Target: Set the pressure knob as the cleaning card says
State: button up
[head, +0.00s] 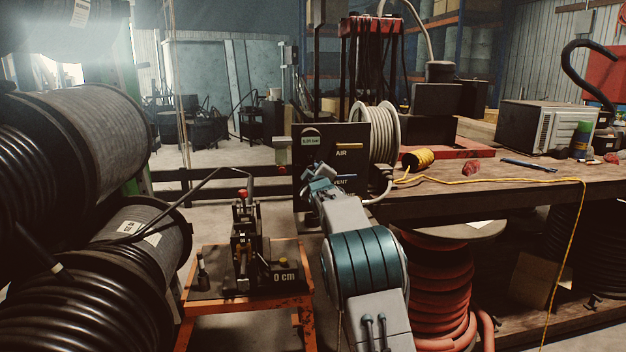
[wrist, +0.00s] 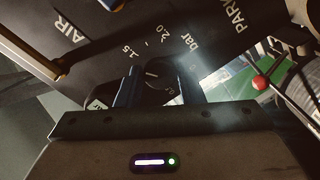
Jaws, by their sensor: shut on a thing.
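My gripper (head: 318,182) is at the front of a black control panel (head: 352,133), and the arm hides part of the panel. In the wrist view the two fingers (wrist: 160,88) are shut on a dark round pressure knob (wrist: 158,72) with a pale pointer line. Scale marks 1.5 and 2.0 (wrist: 162,32) and the word "bar" are printed beside it. I cannot tell exactly which mark the pointer meets. The panel has a small display (head: 311,141) in bar, its digits too small to be sure of. I cannot identify a cleaning card.
The panel also carries AIR (head: 341,153) and VENT labels with levers, and PARK (wrist: 237,22) shows in the wrist view. A crimper (head: 246,250) with a red-tipped lever stands on an orange cart (head: 205,305). Hose reels fill the left; a wooden bench (head: 480,192) is right.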

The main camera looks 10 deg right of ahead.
jog(key=shift+a+f+m+b, duration=0.1)
jog(key=shift+m+b, duration=0.9)
jog(key=shift+m, duration=2.8)
jog(key=shift+a+f+m+b, duration=0.1)
jog(key=shift+m+b, duration=0.9)
jog(key=shift+m, duration=2.8)
jog(key=o, duration=0.9)
jog(key=shift+o, duration=0.2)
jog(key=shift+r, duration=0.1)
jog(key=s+b, duration=0.2)
jog(key=s, duration=1.1)
jog(key=shift+s, duration=0.4)
